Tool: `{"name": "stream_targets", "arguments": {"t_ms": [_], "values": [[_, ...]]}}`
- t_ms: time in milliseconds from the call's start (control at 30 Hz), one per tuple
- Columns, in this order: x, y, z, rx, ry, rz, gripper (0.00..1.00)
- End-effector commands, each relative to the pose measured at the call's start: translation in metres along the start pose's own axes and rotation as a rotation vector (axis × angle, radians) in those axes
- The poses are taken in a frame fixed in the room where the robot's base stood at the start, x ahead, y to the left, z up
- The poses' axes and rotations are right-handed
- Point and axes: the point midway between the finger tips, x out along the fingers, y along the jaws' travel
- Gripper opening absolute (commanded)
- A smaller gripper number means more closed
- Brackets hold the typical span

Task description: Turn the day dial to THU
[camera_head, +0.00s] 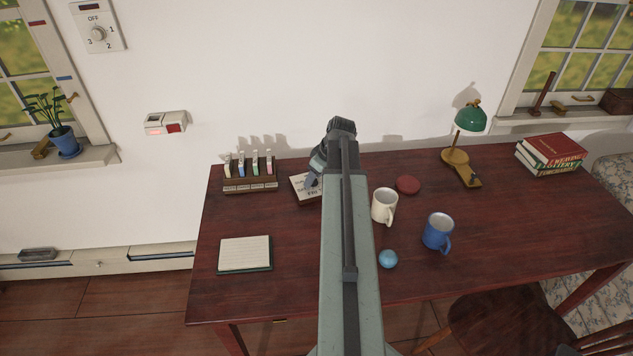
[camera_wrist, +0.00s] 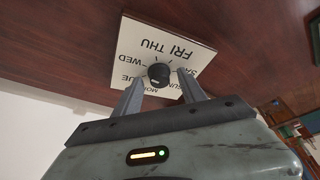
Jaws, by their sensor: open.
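The day dial is a white plate (camera_wrist: 128,64) with black day names around a round black knob (camera_wrist: 159,72). In the wrist view the lettering appears upside down, with THU and FRI beyond the knob. I cannot tell which day the knob points to. My gripper (camera_wrist: 161,77) is open, with one finger on each side of the knob; contact is not clear. In the head view the dial plate (camera_head: 299,186) lies on the desk, partly hidden by my gripper (camera_head: 314,180) and arm.
A rack of colored tags (camera_head: 250,187) stands left of the dial, with a notepad (camera_head: 245,254) in front. A cream mug (camera_head: 383,207), red disc (camera_head: 408,184), blue mug (camera_head: 437,233) and blue ball (camera_head: 388,259) are to the right. A green lamp (camera_head: 470,118) stands farther right.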

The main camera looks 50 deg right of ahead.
Motion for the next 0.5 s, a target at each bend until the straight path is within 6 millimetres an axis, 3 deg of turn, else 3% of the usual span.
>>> {"name": "stream_targets", "arguments": {"t_ms": [133,300,367,400,500], "values": [[-0.002,0.0,0.0,0.0,0.0,0.0,0.48],[-0.002,0.0,0.0,0.001,0.0,0.0,0.01],[-0.002,0.0,0.0,0.001,0.0,0.0,0.0],[-0.002,0.012,0.001,0.003,0.0,0.002,0.0],[-0.002,0.003,0.001,0.005,0.0,0.002,0.0]]}}
